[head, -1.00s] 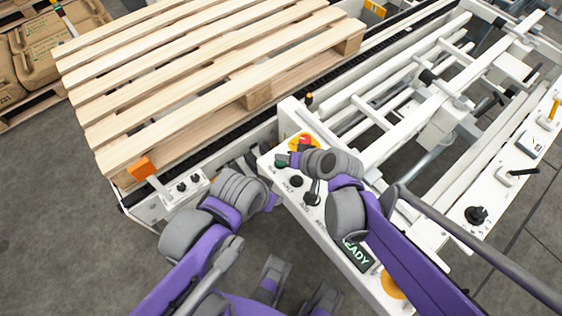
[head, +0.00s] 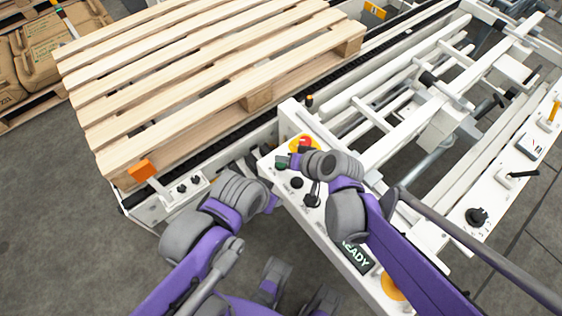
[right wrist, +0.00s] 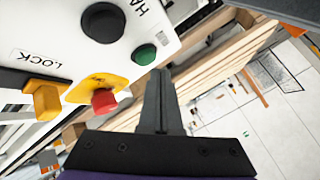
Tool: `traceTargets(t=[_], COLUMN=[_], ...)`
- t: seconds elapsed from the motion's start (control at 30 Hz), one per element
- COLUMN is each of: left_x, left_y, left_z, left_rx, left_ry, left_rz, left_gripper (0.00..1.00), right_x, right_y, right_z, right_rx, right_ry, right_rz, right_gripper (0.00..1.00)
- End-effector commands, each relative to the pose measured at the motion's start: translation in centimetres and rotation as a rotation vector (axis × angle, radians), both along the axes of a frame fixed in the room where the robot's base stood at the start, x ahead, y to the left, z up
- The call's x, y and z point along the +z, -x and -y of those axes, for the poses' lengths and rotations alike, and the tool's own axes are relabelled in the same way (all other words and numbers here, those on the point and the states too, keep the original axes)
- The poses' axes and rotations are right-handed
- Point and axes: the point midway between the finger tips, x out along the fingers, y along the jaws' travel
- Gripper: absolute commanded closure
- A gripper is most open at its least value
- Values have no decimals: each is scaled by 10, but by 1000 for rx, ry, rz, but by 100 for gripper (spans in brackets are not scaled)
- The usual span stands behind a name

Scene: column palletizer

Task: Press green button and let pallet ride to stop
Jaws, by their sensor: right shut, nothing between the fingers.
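The green button (head: 281,163) sits at the far left corner of the white control panel (head: 333,234). It also shows in the right wrist view (right wrist: 145,54), just beyond my right fingertips. My right gripper (right wrist: 159,74) is shut and empty, its tip close beside the button; I cannot tell whether they touch. In the head view my right wrist partly covers the panel. The wooden pallet (head: 200,75) lies flat on the conveyor (head: 262,131) at upper left. My left arm (head: 238,195) is at the conveyor's near edge, its fingers not clear to see.
A red stop button on yellow (head: 304,142) is close to the green one. Black knobs (head: 296,182) and a READY display (head: 358,256) are on the panel. White rails (head: 400,125) fill the right. An orange sensor (head: 142,169) stands by the pallet's near corner. Sacks (head: 38,50) lie at left.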

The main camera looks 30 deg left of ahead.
Motion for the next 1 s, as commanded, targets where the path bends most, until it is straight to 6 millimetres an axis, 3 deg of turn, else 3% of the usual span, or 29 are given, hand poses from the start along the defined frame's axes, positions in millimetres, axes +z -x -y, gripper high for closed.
traceTargets(t=[1.0], left_x=[-6], left_y=[0], left_z=[0], left_rx=[0], left_ry=[0], left_rz=[-2], left_gripper=[50], right_x=[-7], right_y=[0], right_z=[0], right_rx=[0], right_ry=[0], right_rz=[0], right_gripper=[100])
